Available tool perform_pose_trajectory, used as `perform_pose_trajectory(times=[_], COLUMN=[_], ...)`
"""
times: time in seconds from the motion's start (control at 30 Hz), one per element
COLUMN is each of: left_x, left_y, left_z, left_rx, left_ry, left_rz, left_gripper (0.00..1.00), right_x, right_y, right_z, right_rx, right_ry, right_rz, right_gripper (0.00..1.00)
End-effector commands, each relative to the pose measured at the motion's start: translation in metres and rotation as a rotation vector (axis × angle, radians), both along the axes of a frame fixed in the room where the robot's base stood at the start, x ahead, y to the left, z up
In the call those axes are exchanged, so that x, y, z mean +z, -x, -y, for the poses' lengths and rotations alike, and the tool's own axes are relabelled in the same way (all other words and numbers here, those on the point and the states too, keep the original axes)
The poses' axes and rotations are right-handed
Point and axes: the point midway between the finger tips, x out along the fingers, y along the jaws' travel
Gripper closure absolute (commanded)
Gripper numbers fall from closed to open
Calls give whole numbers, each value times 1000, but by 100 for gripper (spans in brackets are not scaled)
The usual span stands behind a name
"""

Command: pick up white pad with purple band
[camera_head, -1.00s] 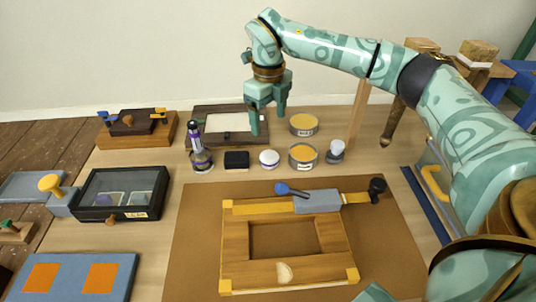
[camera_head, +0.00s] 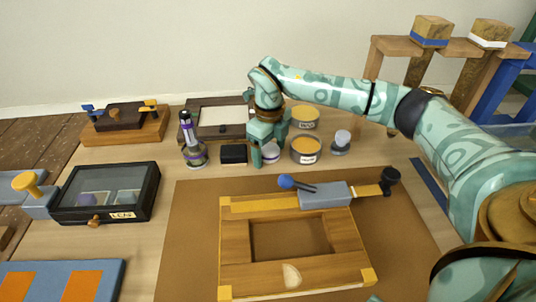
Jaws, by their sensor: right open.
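The white pad with a purple band (camera_head: 270,155) is a small round piece on the table, between the black block and the yellow-topped tins. My right gripper (camera_head: 268,152) is open and lowered at the pad, with one finger at its left side in front. The fingers partly hide the pad, and I cannot tell whether they touch it. My left gripper is not in view.
A black block (camera_head: 233,154) and a purple-banded bottle (camera_head: 193,148) stand left of the pad. A tin with a yellow top (camera_head: 307,150) stands close on its right. A wooden frame (camera_head: 235,258) lies on the brown mat (camera_head: 190,240) in front.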

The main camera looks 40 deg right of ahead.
Motion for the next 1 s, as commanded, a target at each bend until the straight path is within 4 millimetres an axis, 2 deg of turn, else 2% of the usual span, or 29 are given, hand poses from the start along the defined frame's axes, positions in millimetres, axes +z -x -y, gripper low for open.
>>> perform_pose_trajectory(times=[0.07, 0.23, 0.33, 0.37, 0.53, 0.67, 0.83, 1.0], left_x=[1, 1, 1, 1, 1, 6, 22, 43], left_y=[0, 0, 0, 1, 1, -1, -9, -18], left_z=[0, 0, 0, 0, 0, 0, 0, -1], left_rx=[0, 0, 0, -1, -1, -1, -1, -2], left_ry=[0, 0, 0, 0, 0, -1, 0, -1], left_rz=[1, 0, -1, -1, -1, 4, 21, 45], left_gripper=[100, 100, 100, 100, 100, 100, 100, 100], right_x=[1, 2, 2, 2, 2, 11, 42, 82], right_y=[0, 0, 0, 0, 0, 0, 0, 28], right_z=[0, 0, 0, 0, 0, 0, -1, -17], right_rx=[0, 0, 1, 1, 1, 1, 2, 5], right_ry=[0, 0, 0, 0, 0, 0, -1, 0], right_rz=[1, 1, 1, 0, 1, 3, 8, 9], right_gripper=[27, 74, 74, 78, 78, 78, 78, 78])
